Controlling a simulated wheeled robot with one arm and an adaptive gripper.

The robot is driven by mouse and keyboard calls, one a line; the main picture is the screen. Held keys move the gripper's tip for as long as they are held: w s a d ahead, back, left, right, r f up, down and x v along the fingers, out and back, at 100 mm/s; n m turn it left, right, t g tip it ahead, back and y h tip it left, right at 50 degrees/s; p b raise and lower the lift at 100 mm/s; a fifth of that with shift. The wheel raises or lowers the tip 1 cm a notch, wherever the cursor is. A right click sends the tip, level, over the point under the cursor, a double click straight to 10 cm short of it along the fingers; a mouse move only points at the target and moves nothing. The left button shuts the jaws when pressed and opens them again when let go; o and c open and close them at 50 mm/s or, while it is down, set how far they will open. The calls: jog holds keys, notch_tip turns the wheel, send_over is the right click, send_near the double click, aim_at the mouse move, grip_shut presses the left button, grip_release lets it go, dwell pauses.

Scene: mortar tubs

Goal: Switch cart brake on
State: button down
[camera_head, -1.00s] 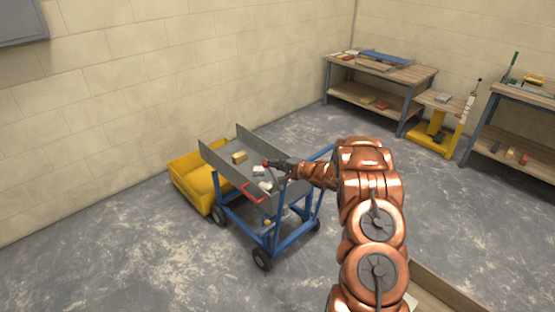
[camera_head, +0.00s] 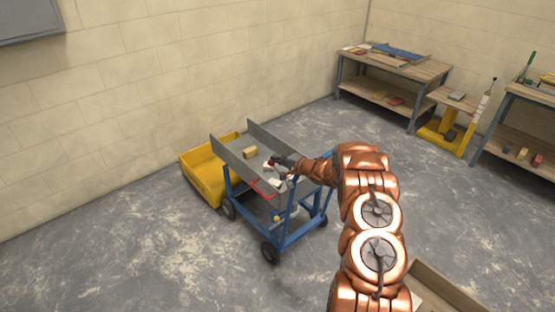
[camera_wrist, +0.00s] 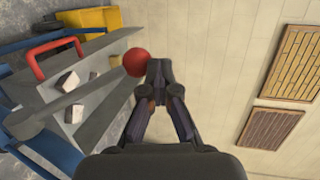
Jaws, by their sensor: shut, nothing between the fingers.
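The blue cart (camera_head: 286,243) stands on the floor with a grey tilted tray (camera_head: 232,156) on top. A grey lever (camera_wrist: 75,102) with a red ball knob (camera_wrist: 136,62) runs along the cart's side in the wrist view. The knob also shows as a small red spot in the head view (camera_head: 267,165). My gripper (camera_wrist: 158,68) is shut and empty, its tips right beside the knob. I cannot tell whether they touch it. In the head view my gripper (camera_head: 279,161) is over the tray's near side.
A red bar handle (camera_wrist: 44,57) is on the tray's end. Pale blocks (camera_wrist: 69,82) and a tan block (camera_head: 250,153) lie in the tray. A yellow tub (camera_head: 203,176) stands behind the cart. Workbenches (camera_head: 398,68) line the back wall.

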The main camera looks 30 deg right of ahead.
jog(key=shift+a, duration=0.1)
jog(key=shift+r, duration=0.15)
jog(key=s+d+r, duration=0.4)
jog(key=s+r, duration=0.4)
jog(key=r, duration=0.2)
jog(key=shift+d+r+b, duration=0.15)
jog(key=shift+d+b, duration=0.05)
jog(key=shift+b, duration=0.25)
jog(key=shift+s, duration=0.1)
dwell(0.4)
